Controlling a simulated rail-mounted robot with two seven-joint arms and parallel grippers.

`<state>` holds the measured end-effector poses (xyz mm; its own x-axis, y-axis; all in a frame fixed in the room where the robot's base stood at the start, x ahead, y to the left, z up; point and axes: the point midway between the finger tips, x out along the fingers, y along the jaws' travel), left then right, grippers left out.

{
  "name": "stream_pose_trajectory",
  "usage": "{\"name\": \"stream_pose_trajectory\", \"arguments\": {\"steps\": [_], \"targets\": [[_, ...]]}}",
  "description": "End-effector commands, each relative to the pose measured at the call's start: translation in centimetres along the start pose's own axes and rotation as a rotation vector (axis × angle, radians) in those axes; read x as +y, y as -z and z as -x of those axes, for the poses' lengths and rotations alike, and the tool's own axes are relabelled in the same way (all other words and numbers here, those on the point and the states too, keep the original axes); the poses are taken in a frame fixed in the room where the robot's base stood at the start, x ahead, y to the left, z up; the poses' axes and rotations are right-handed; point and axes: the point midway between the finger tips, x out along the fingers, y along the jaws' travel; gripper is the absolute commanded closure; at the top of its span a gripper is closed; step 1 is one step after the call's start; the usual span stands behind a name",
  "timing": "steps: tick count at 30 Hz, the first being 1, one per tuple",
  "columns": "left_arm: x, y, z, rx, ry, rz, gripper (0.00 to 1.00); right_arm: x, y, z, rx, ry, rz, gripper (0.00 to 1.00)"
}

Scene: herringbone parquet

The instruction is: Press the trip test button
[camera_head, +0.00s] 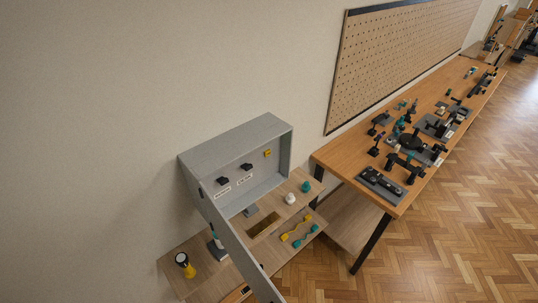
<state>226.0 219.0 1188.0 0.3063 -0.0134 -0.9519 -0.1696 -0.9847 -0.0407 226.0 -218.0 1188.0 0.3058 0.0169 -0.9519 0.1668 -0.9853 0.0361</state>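A grey box (238,138) stands against the wall at the left middle, with its door (236,249) swung open toward the front. Inside, two black parts (222,181) and (246,167) sit above small white labels (244,180). A small yellow part (268,153) is on the inner right side. The labels are too small to read, so I cannot tell which part is the trip test button. The door's edge hides the lower left of the box. Neither of my grippers shows in the view.
The box stands at a wooden table (176,256) holding a white knob (290,198), a teal knob (305,187), a yellow-black item (185,265) and yellow-teal pieces (299,234). A long workbench (335,156) with several tools runs right under a pegboard (400,50). Parquet floor (450,240) is open at right.

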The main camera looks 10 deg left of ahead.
Motion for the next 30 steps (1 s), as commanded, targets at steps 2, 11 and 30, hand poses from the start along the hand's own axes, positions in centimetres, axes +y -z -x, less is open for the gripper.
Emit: {"name": "stream_pose_trajectory", "arguments": {"steps": [2,11,30], "targets": [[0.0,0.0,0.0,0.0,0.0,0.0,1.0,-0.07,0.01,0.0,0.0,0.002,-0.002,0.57],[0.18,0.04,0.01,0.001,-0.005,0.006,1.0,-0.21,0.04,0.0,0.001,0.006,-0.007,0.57],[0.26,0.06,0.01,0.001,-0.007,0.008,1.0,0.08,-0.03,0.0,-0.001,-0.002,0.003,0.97]]}}
